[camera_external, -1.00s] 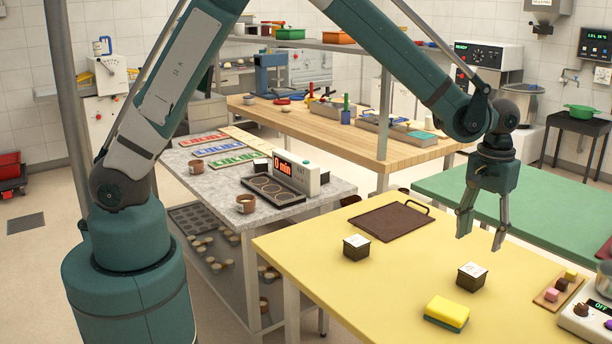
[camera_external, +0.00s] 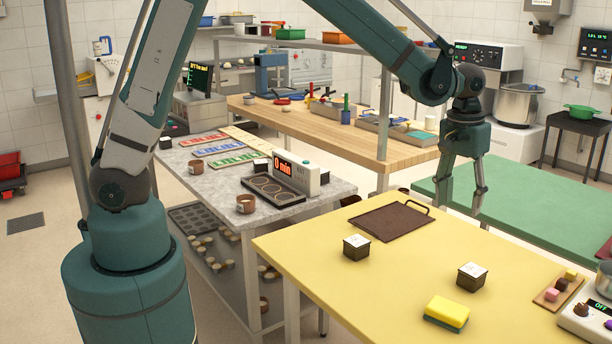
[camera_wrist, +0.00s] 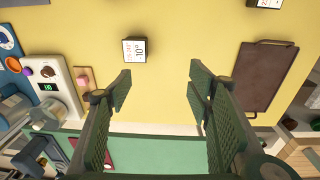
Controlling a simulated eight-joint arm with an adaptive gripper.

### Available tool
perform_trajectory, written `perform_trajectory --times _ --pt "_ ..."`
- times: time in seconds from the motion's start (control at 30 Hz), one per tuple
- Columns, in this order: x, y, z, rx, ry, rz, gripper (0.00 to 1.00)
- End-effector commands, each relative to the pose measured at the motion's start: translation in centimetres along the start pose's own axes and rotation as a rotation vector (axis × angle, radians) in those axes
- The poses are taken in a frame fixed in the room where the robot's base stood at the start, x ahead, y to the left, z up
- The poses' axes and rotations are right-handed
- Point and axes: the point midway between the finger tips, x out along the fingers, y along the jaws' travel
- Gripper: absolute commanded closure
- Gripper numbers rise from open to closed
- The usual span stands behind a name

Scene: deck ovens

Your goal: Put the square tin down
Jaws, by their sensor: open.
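Two dark square tins with white labelled tops stand upright on the yellow table (camera_external: 330,290). One tin (camera_external: 471,277) is at the right, and it also shows in the wrist view (camera_wrist: 134,50) beyond my fingertips. The other tin (camera_external: 356,247) is further left, and in the wrist view only its edge shows at the top (camera_wrist: 265,3). My gripper (camera_external: 460,207) is open and empty, pointing down above the far side of the yellow table. In the wrist view its fingers (camera_wrist: 160,88) are wide apart with nothing between them. It touches neither tin.
A brown board with a handle (camera_external: 390,222) lies left of my gripper. A yellow and green sponge (camera_external: 447,312) is near the front edge. A small board of sweets (camera_external: 558,290) and a white device (camera_external: 590,318) are at the right.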

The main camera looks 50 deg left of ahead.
Motion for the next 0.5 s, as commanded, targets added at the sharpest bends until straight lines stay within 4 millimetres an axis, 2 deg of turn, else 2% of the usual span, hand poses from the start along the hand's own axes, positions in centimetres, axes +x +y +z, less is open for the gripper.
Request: perform_trajectory --times 0.1,0.5 --pt "-2.3 -2.5 0.5 -0.003 0.023 0.010 0.49" --pt "-8.7 -10.1 2.9 -0.001 0.103 0.035 0.49"
